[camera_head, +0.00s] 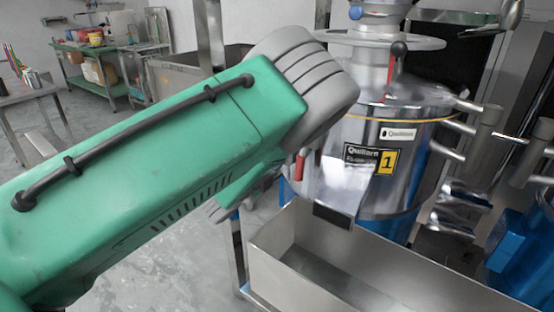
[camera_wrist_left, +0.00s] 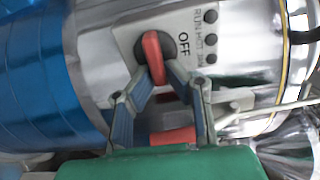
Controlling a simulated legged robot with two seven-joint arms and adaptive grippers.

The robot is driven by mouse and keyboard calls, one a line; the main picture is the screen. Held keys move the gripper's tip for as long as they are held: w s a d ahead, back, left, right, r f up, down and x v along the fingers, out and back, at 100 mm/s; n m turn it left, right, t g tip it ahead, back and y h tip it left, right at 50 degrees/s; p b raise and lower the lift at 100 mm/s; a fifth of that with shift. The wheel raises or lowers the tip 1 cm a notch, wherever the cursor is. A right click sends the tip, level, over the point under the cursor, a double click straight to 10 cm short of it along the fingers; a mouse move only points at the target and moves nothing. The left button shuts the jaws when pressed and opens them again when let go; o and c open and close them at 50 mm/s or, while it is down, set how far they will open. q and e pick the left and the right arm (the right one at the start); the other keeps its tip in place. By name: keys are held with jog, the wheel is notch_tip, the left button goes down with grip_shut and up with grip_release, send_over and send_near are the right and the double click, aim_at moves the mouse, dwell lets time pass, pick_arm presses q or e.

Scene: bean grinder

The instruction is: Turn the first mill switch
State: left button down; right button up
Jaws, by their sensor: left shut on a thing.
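The first mill (camera_head: 400,130) is a shiny steel drum with a yellow "1" label in the head view. In the left wrist view its switch panel (camera_wrist_left: 194,17) carries the word OFF and several dark round lights. The red switch handle (camera_wrist_left: 153,55) stands out from a dark round base on this panel. My left gripper (camera_wrist_left: 160,80) has its two fingers closed in on either side of the red handle, shut on it. In the head view my green left arm hides the gripper and the switch panel. My right gripper is in neither view.
An open metal bin (camera_head: 275,236) stands in front of the mill, below its spout (camera_head: 335,190). Another blue-based machine with metal pipes (camera_head: 490,120) stands at the right. A green workbench (camera_head: 105,55) is far back left, with open floor before it.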

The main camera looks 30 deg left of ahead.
pick_arm(q)
jog(key=c, duration=1.6)
grip_release()
jog(key=shift+w+d, duration=0.15)
jog(key=shift+d, duration=0.15)
jog(key=shift+w+f, duration=0.1)
jog(key=s, duration=1.2)
jog(key=shift+a, duration=0.4)
